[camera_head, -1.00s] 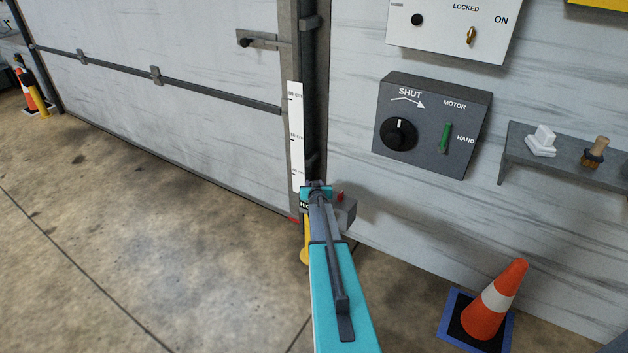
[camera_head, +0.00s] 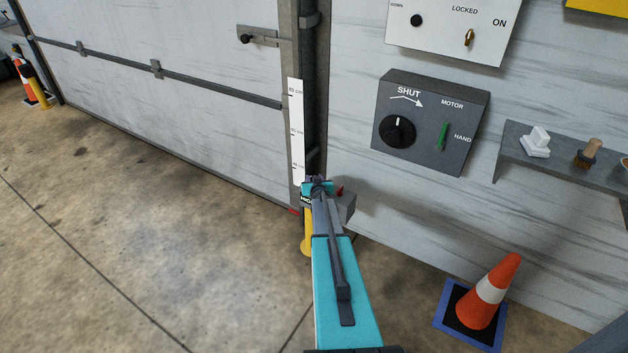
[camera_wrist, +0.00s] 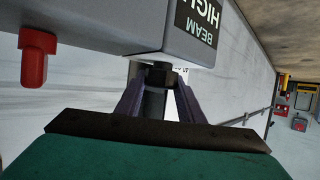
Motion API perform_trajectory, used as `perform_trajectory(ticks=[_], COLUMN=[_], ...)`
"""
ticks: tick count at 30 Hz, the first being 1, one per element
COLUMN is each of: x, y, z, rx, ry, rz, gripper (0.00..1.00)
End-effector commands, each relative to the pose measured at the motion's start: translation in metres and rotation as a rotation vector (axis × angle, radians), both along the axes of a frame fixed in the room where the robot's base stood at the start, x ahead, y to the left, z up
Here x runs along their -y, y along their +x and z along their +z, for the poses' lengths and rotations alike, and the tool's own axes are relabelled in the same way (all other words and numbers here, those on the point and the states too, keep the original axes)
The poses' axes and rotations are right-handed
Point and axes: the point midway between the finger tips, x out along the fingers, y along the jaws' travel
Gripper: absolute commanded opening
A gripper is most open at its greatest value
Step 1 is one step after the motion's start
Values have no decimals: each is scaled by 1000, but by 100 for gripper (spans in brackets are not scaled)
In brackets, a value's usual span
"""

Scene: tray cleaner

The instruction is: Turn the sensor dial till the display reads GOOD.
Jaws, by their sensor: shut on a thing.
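The grey sensor box (camera_head: 347,206) stands low beside the door post, partly behind my arm in the head view. In the wrist view the box (camera_wrist: 105,22) fills the top, and its black display (camera_wrist: 197,22) reads BEAM HIGH upside down. The dark sensor dial (camera_wrist: 157,76) sits under the box. My gripper (camera_wrist: 159,88) is shut on the dial, one finger on each side. In the head view my gripper (camera_head: 317,187) covers the dial, and the display is mostly hidden.
A red knob (camera_wrist: 35,57) projects from the box beside my gripper. A white height scale (camera_head: 297,130) runs up the door edge. A yellow post (camera_head: 307,238) stands below the box. A motor panel (camera_head: 432,122) is on the wall; a cone (camera_head: 488,295) stands right on the floor.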

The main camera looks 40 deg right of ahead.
Motion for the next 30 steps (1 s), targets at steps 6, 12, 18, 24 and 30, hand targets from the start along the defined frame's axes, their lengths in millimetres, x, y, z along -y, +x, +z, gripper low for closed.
perform_trajectory(ticks=[6, 12, 18, 24, 30], x=[-1, 0, -1, -7, -16], y=[-3, -2, -3, -9, -22], z=[-3, -2, -1, 3, 10], rx=[-6, -5, -4, -3, -3], ry=[3, 2, 2, 1, 1], rz=[-4, -3, -2, -2, -2], gripper=[53, 53, 53, 53, 53])
